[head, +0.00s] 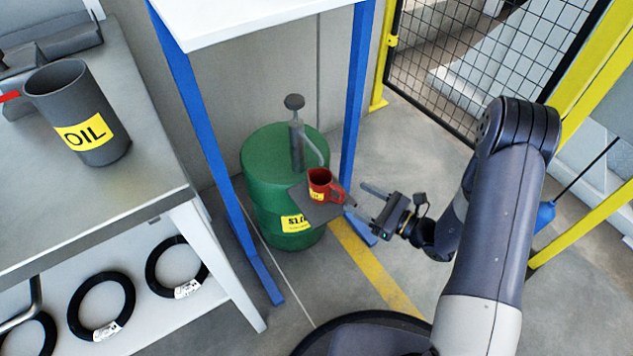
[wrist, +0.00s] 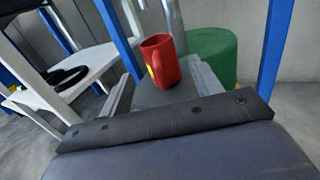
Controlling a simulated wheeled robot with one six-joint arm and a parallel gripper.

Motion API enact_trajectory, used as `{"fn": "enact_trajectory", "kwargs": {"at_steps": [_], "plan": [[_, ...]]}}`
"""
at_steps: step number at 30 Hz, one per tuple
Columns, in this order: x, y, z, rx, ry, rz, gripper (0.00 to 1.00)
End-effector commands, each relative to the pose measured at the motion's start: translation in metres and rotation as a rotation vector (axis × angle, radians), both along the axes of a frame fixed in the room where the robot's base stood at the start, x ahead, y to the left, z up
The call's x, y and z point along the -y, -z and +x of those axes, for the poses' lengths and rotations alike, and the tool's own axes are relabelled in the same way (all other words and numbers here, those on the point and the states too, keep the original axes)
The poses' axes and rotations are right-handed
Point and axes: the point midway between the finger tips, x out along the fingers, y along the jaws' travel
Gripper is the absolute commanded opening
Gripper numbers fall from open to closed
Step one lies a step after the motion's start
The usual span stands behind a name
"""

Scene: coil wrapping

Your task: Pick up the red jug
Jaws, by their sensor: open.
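The red jug (head: 321,186) stands upright on a small dark grey plate (head: 309,211) at the front of a green drum, under the pump spout. It has a yellow label, and its handle faces right, towards my gripper. My gripper (head: 361,197) is open and empty, just to the right of the jug and apart from it. In the wrist view the red jug (wrist: 161,61) is ahead, in line with the space between my two fingers (wrist: 160,87). The wrist view does not clearly show the gap between fingertips and jug.
The green drum (head: 262,172) with a grey hand pump (head: 296,140) stands behind the jug. Blue table legs (head: 357,90) flank the drum under a white tabletop (head: 240,18). A bench (head: 130,205) with a grey oil can (head: 88,110) is at left. A mesh fence (head: 480,60) is at right.

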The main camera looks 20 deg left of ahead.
Motion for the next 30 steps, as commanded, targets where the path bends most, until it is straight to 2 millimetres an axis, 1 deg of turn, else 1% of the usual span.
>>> {"fn": "enact_trajectory", "kwargs": {"at_steps": [1, 6, 9, 14, 24, 27, 30], "plan": [[-0.007, 0.001, 0.001, 0.002, -0.004, -0.001, 0.65], [-0.031, 0.001, 0.009, 0.002, -0.004, -0.001, 0.77], [-0.040, 0.001, 0.012, 0.002, -0.002, 0.000, 0.77], [-0.048, 0.000, 0.014, 0.000, -0.001, 0.001, 0.77], [-0.090, 0.000, 0.024, 0.002, -0.003, 0.000, 0.77], [-0.095, -0.001, 0.026, 0.000, 0.000, 0.001, 0.77], [-0.096, -0.001, 0.027, -0.001, 0.001, 0.001, 0.77]]}}
